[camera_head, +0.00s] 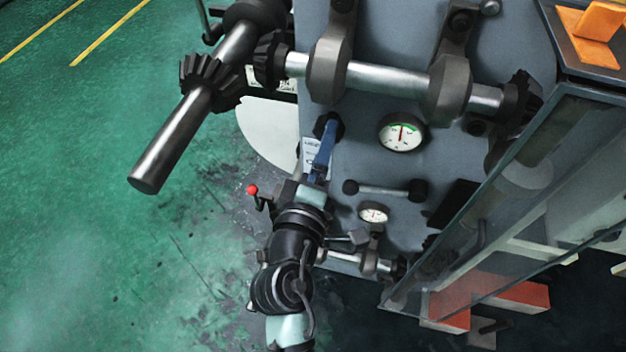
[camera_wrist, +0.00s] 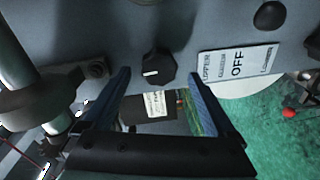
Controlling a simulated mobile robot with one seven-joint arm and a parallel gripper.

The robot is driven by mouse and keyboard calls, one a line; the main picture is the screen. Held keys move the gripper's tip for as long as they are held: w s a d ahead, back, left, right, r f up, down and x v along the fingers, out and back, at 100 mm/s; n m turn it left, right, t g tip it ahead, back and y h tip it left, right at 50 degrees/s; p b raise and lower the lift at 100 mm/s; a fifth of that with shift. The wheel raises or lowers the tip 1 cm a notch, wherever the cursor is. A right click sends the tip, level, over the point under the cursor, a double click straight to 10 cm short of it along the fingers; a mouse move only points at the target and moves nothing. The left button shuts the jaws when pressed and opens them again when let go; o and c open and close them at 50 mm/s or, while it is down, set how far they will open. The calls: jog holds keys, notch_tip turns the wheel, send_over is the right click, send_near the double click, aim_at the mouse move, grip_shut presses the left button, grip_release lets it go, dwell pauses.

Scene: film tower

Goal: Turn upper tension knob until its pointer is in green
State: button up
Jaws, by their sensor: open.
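A black faceted knob (camera_wrist: 155,68) stands out from the grey panel in the wrist view, with a short white pointer mark pointing to the left. A white sign (camera_wrist: 238,62) beside it reads "UPPER" and "OFF". In the head view the knob (camera_head: 331,118) is a small dark shape partly hidden by my gripper (camera_head: 324,148). My gripper is open, its blue fingers either side of the knob in the wrist view; I cannot tell whether the tips reach it. A round gauge (camera_head: 402,133) has a green arc at its top and a needle pointing roughly up.
A smaller gauge (camera_head: 373,213) and a dark-ended bar (camera_head: 385,189) sit lower on the panel. A thick shaft with gears (camera_head: 170,135) juts out at upper left. A glass-sided case (camera_head: 490,210) stands at right. Green floor at left is open.

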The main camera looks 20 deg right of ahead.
jog(key=b+v, duration=0.1)
jog(key=v, duration=0.7)
jog(key=shift+s, duration=0.2)
